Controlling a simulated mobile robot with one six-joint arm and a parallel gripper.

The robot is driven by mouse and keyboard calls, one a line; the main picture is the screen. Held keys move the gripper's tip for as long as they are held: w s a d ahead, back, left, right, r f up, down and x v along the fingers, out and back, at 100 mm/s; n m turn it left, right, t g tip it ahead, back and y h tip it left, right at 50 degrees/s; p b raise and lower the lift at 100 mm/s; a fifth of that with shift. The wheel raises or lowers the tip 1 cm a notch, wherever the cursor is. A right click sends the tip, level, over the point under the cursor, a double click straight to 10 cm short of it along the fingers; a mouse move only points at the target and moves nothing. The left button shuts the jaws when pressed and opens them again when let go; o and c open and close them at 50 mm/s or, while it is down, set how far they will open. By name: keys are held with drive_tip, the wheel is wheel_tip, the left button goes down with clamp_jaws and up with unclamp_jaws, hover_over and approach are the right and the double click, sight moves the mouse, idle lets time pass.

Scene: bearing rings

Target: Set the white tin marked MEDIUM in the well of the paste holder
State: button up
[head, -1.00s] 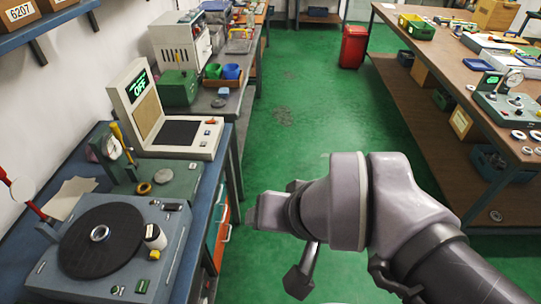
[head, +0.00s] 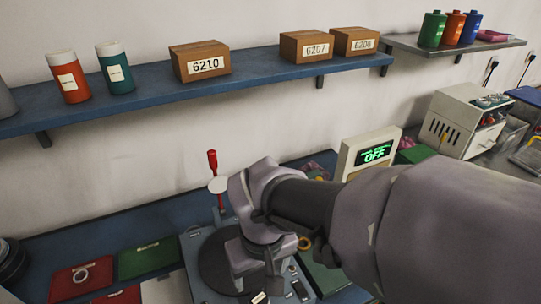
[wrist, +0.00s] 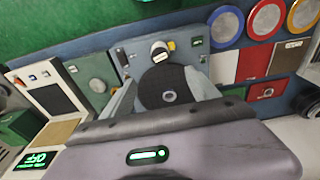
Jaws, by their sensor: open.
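A small white tin (wrist: 160,54) with a dark top and a pale printed label stands at the edge of the grey turntable unit (wrist: 128,62). Its print is too small to read. In the head view, only a pale label (head: 259,297) shows low beside my gripper. My gripper (wrist: 165,88) is open and empty, its two fingers apart over the black turntable disc (wrist: 150,92), with the tin beyond them in the wrist view. In the head view my gripper (head: 250,275) hangs over the same disc. I cannot pick out the paste holder or its well for certain.
A metal ring (wrist: 169,96) lies on the disc. A red-handled upright (head: 213,170) stands behind it. Red (head: 72,279) and green (head: 148,258) mats lie left. A shelf (head: 130,98) with boxes and canisters runs above. The OFF display unit (head: 372,153) stands right.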

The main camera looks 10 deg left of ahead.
sight(259, 299)
drive_tip(key=f+b, duration=0.1)
drive_tip(key=f, duration=0.3)
drive_tip(key=a+f+b, duration=0.1)
drive_tip(key=f+b, duration=0.1)
drive_tip(key=f, duration=0.1)
drive_tip(key=f+b, duration=0.1)
drive_tip(key=f, duration=0.3)
drive_tip(key=shift+w+a+f+b, duration=0.15)
drive_tip(key=shift+w+f+b, duration=0.1)
drive_tip(key=shift+f+b, duration=0.15)
drive_tip(key=f+b, duration=0.2)
drive_tip(key=f, duration=0.1)
drive_tip(key=w+f, duration=0.1)
drive_tip(key=f, duration=0.1)
drive_tip(key=shift+b, duration=0.4)
drive_tip(key=shift+r, duration=0.2)
drive_tip(key=shift+c, duration=0.2)
clamp_jaws()
